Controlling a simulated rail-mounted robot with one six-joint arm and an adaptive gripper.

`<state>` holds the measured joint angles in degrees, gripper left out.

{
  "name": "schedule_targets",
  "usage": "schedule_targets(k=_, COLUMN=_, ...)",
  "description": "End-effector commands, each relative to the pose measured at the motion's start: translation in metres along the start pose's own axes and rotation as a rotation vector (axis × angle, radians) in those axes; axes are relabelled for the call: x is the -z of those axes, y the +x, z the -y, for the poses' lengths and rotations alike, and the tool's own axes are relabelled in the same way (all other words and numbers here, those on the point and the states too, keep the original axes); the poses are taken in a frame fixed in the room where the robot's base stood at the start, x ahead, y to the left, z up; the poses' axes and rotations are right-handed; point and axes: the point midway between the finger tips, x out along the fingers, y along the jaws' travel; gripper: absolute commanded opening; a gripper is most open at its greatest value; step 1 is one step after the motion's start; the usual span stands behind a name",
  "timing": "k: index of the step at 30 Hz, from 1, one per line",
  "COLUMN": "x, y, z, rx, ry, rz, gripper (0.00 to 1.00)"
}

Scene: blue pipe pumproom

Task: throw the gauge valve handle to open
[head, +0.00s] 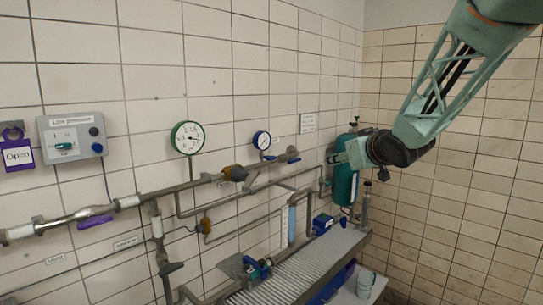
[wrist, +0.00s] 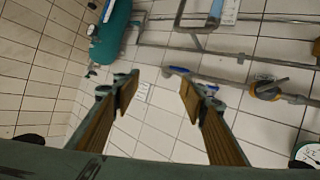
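In the wrist view a blue handle (wrist: 178,70) shows beside the right finger, which partly hides the valve. I cannot tell its exact angle. My gripper (head: 337,158) is to the right of this valve in the head view, apart from it. In the wrist view my gripper (wrist: 158,95) is open, with nothing between its wood-coloured finger pads.
A green tank (head: 345,185) stands close behind my gripper. A larger green-rimmed gauge (head: 187,138), an orange-brown valve (head: 235,173) and a purple lever (head: 95,222) are further left. A control box (head: 73,139) hangs on the wall. A ribbed grey surface (head: 300,270) is below.

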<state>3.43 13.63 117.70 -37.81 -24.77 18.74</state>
Motion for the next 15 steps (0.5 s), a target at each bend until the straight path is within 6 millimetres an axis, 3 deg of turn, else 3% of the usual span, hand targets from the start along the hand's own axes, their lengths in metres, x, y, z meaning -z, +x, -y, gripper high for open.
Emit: schedule_targets(k=15, x=0.030, y=0.080, z=0.032, rx=0.180, ry=-0.014, rz=-0.157, gripper=0.39)
